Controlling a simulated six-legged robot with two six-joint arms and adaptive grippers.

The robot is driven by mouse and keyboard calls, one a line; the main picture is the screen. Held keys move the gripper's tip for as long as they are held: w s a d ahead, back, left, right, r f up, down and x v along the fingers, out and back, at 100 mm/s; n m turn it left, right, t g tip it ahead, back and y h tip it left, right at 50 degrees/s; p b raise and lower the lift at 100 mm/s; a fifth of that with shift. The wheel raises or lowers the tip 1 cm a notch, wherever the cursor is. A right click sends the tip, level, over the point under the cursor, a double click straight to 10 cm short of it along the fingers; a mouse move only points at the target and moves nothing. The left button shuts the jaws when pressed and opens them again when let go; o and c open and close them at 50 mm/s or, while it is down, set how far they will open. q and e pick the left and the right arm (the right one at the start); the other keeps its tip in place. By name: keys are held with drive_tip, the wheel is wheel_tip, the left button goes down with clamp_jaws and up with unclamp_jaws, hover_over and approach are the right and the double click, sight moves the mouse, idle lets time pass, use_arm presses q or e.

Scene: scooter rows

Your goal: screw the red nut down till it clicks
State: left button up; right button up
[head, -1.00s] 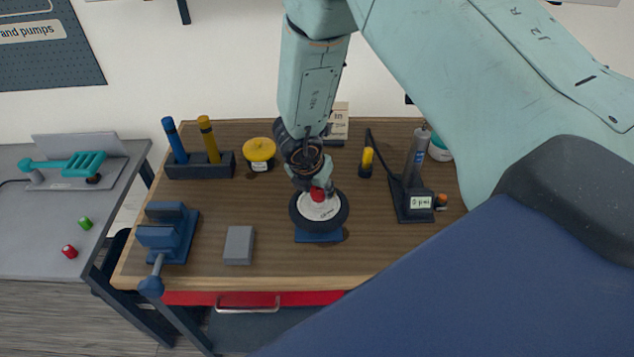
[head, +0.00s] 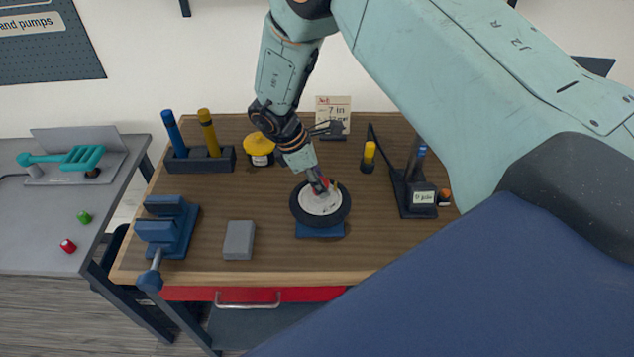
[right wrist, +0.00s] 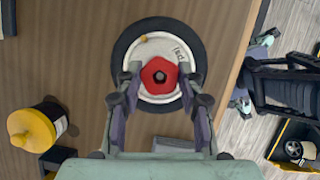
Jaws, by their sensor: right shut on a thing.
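The red nut (right wrist: 152,66) sits at the middle of a small wheel (right wrist: 181,47) with a white hub and black tyre. In the right wrist view the nut is five-sided with a dark central hole. My right gripper (right wrist: 159,84) has a finger on each side of the nut and is shut on it. In the head view the gripper (head: 319,185) comes down tilted onto the wheel (head: 318,204) and partly hides the nut. The wheel lies on a blue stand (head: 320,230). My left gripper is in neither view.
On the wooden bench (head: 190,265) stand a blue vise (head: 172,230), a grey block (head: 239,240), a yellow-lidded pot (head: 258,145), a two-handled holder (head: 200,160) and a pump with gauge (head: 422,196). A small red piece (head: 68,245) and a green one (head: 84,217) lie on the left table.

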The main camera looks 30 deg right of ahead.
drive_tip(key=shift+s+d+f+m+g+b, duration=0.15)
drive_tip(key=shift+s+m+g+b, duration=0.2)
drive_tip(key=shift+m, duration=0.55)
drive_tip(key=shift+s, duration=0.1)
drive_tip(key=o, duration=1.2)
drive_tip(key=shift+s+d+r, duration=0.15)
drive_tip(key=shift+r, duration=0.05)
drive_tip(key=shift+w+a+r, duration=0.1)
drive_tip(key=shift+w+a, duration=0.15)
drive_tip(key=shift+w, duration=0.15)
drive_tip(key=v, duration=1.1)
drive_tip(key=shift+s+d+r, duration=0.1)
drive_tip(key=shift+r, duration=0.3)
drive_tip(key=shift+s, duration=0.15)
